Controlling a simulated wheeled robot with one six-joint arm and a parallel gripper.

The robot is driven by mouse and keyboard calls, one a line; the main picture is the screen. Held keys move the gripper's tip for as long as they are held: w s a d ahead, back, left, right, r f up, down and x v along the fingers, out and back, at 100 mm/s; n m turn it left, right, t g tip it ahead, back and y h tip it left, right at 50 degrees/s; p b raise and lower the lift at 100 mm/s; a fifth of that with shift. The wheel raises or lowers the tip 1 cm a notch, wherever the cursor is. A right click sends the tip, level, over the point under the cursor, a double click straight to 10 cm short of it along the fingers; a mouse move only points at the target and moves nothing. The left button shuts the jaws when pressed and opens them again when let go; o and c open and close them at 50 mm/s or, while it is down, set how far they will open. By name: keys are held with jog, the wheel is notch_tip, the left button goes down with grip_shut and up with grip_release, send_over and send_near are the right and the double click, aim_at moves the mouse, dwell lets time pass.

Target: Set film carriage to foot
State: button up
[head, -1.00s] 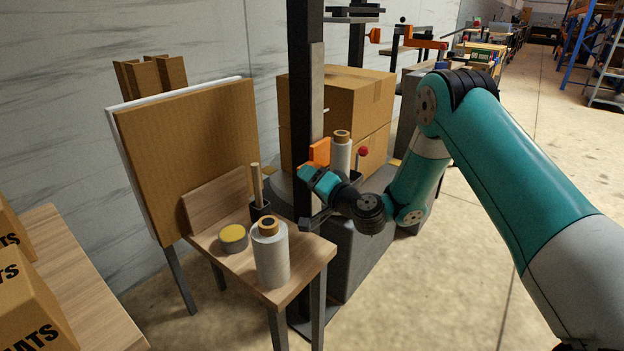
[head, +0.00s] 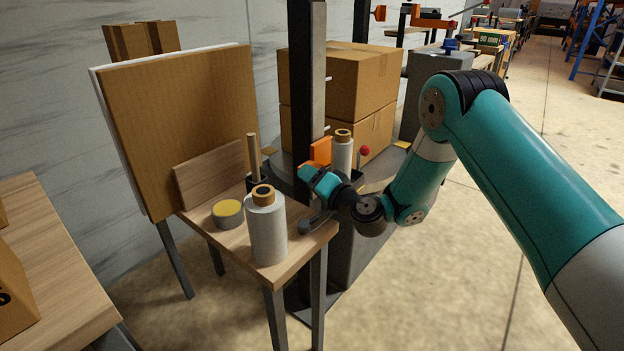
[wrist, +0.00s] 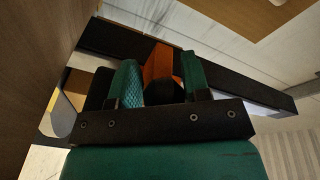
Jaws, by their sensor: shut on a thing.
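The film carriage (head: 319,150) is an orange bracket on the dark upright mast (head: 308,80), with a white film roll (head: 342,153) beside it. It sits low on the mast, just above the level of the small table top. My gripper (head: 311,168) reaches it from the front and is shut on it. In the wrist view, the teal fingers (wrist: 162,78) close around a dark rounded part in front of the orange bracket (wrist: 158,62). The mast's lower end is partly hidden behind the table and my arm.
A small wooden table (head: 232,234) stands close left of my wrist, with another film roll (head: 267,228), a yellow-topped tin (head: 227,213) and a dark holder with a stick. Stacked cartons (head: 340,80) stand behind the mast. A red knob (head: 365,150) is near the carriage. Open floor lies right.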

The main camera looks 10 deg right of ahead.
jog(key=o, duration=1.2)
jog(key=shift+a, duration=0.1)
jog(key=shift+c, duration=0.2)
jog(key=shift+s, duration=0.1)
jog(key=shift+s+d+f+b, duration=0.3)
jog(key=shift+s+d+b, duration=0.15)
jog(key=shift+b, duration=0.65)
jog(key=b+v, duration=1.6)
jog(key=b, duration=0.1)
jog(key=shift+r, duration=0.35)
jog(key=shift+s, duration=0.1)
